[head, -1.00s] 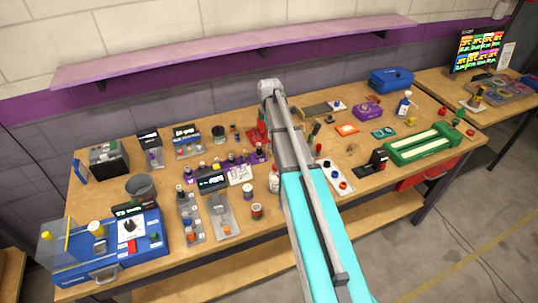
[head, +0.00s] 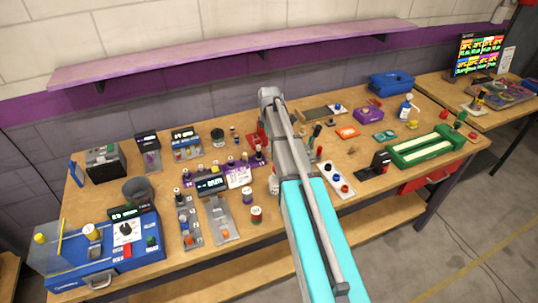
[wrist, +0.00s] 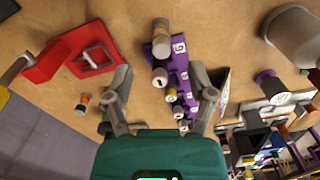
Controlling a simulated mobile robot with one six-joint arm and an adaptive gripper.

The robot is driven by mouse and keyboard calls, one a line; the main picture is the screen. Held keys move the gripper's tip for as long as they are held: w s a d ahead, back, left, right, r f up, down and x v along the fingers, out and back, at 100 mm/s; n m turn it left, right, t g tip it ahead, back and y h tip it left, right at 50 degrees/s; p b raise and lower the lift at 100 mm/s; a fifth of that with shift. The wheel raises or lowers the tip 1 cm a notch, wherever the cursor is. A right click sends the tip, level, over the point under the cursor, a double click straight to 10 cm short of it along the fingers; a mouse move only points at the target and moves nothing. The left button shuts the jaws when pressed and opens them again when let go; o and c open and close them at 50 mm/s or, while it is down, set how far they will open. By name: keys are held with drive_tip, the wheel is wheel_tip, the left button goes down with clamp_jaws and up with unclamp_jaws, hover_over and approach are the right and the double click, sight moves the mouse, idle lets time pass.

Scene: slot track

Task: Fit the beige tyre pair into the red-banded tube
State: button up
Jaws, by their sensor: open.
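My gripper (wrist: 161,78) is open and empty in the wrist view, its fingers on either side of a purple numbered rack. The rack (wrist: 160,52) holds several small dark- and light-topped pieces in a row. A beige-topped piece (wrist: 161,36) stands at its upper end; I cannot tell if it is the beige tyre pair. In the head view the purple rack (head: 215,169) is left of my arm, which hides my gripper. I cannot pick out the red-banded tube with certainty. A small orange-and-black piece (wrist: 83,102) is on the bench near the red stand.
A red stand (wrist: 93,60) lies left of my gripper in the wrist view. A large pale cylinder (wrist: 296,36) is at the right. Grey trays (head: 220,222) and a blue machine (head: 105,255) stand left of my arm; a green holder (head: 425,146) is at the right.

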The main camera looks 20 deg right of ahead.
sight(269, 153)
drive_tip(key=shift+f+b, duration=2.3)
drive_tip(key=shift+f, duration=0.15)
clamp_jaws()
